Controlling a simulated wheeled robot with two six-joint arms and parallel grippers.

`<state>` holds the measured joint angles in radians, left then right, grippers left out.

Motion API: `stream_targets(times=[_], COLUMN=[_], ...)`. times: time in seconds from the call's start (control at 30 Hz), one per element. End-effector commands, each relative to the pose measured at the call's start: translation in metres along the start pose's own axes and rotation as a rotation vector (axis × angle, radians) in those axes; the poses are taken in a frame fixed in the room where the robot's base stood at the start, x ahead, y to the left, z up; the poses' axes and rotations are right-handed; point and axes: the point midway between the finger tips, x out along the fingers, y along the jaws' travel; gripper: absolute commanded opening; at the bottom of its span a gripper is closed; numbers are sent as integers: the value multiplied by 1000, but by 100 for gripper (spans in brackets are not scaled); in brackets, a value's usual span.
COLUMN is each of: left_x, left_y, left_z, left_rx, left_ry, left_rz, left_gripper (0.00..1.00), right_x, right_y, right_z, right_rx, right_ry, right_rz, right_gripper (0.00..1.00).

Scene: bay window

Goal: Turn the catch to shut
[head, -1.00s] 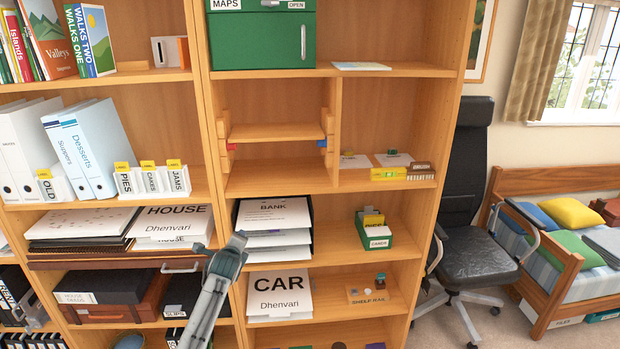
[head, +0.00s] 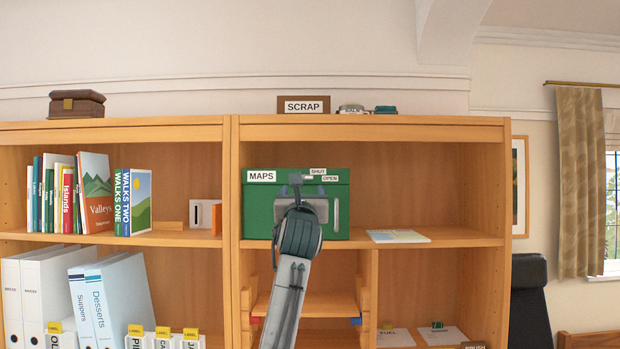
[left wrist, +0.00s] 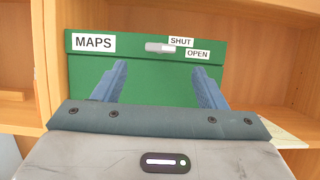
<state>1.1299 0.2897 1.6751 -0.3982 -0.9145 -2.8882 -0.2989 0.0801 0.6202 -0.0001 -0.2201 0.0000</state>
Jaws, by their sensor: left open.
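A green box (head: 262,222) marked MAPS stands on the upper shelf of the right bookcase. In the left wrist view the box (left wrist: 150,84) fills the middle. Its pale grey catch (left wrist: 160,47) sits near the top edge, lying about level, with the SHUT label (left wrist: 180,42) to its upper right and the OPEN label (left wrist: 197,54) to its lower right. My left gripper (left wrist: 157,70) is open and empty, its fingers pointing at the box front below the catch. In the head view my left gripper (head: 303,188) covers part of the box front. My right gripper is out of view.
A pale flat booklet (head: 398,236) lies on the shelf right of the box. The bookcase upright (head: 232,200) stands close at the box's left. Books (head: 96,195) fill part of the left bookcase. The shelf space right of the box is mostly free.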

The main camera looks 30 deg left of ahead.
Motion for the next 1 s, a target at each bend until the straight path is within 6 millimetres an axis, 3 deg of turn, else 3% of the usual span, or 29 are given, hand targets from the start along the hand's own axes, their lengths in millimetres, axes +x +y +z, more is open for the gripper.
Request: stream_targets(times=[0.03, 0.2, 0.4, 0.8, 1.0], left_x=[14, 46, 71, 78, 78], left_y=[0, 0, 0, -1, -1], left_z=[6, 5, 3, -1, -1], left_rx=[1, 0, -1, -3, -3], left_ry=[2, 4, 2, 1, 1], left_rz=[1, 0, 0, -1, -1], left_gripper=[65, 65, 65, 65, 28], right_x=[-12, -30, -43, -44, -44], right_y=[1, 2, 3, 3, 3], right_z=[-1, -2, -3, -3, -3], right_rx=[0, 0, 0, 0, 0], right_ry=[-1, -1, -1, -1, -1], right_rz=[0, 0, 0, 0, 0], right_gripper=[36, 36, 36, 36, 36])
